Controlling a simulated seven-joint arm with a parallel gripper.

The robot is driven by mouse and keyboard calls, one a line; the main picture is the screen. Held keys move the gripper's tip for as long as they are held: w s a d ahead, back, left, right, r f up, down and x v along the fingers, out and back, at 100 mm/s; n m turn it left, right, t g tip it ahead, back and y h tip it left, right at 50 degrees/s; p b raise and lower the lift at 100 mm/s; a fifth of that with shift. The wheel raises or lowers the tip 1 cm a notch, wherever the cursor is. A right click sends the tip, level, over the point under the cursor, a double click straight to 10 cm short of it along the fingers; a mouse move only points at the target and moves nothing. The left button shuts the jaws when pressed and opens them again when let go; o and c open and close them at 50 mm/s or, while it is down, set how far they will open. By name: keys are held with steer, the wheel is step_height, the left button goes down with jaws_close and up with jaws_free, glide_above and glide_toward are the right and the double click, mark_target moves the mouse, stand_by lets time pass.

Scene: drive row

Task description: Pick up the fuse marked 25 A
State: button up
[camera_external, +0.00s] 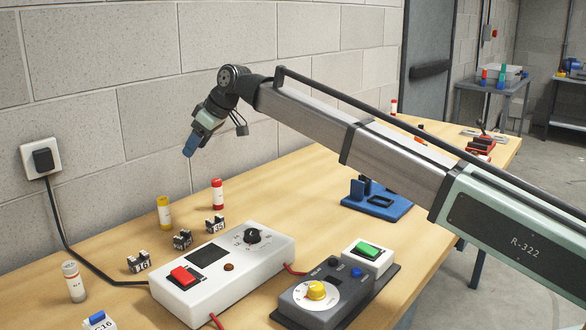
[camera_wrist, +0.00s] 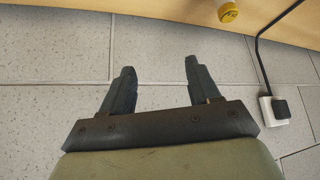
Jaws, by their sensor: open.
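Several upright cylindrical fuses stand on the wooden table: a yellow-topped fuse (camera_external: 165,213), a red-topped fuse (camera_external: 217,194) and a pale fuse (camera_external: 74,282) at the left. I cannot read 25 A on any of them. My gripper (camera_external: 190,147) is in the air near the wall, well above the yellow-topped and red-topped fuses. In the wrist view my gripper (camera_wrist: 157,75) is open and empty, facing the wall. The yellow fuse top (camera_wrist: 228,13) shows at the upper edge, beyond the fingers.
Small dark numbered holders (camera_external: 183,239) stand in a row by the fuses. A white box (camera_external: 222,270) with a red switch and a grey dial box (camera_external: 322,292) are in front. A blue fixture (camera_external: 378,202) stands under my arm. A wall plug (camera_external: 43,159) has a black cable.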

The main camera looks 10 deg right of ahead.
mark_target(162, 198)
steer(key=s+a+n+g+h, duration=0.2)
steer(key=s+a, duration=0.2)
steer(key=s, duration=0.5)
steer(key=x, duration=0.8)
steer(key=shift+f, duration=0.4)
steer(key=shift+a+x, duration=0.2)
steer(key=shift+x, duration=2.6)
steer(key=shift+s+r, duration=0.1)
steer(key=shift+s, duration=0.1)
steer(key=shift+c, duration=0.4)
steer(key=c, duration=1)
steer(key=shift+r, duration=0.15)
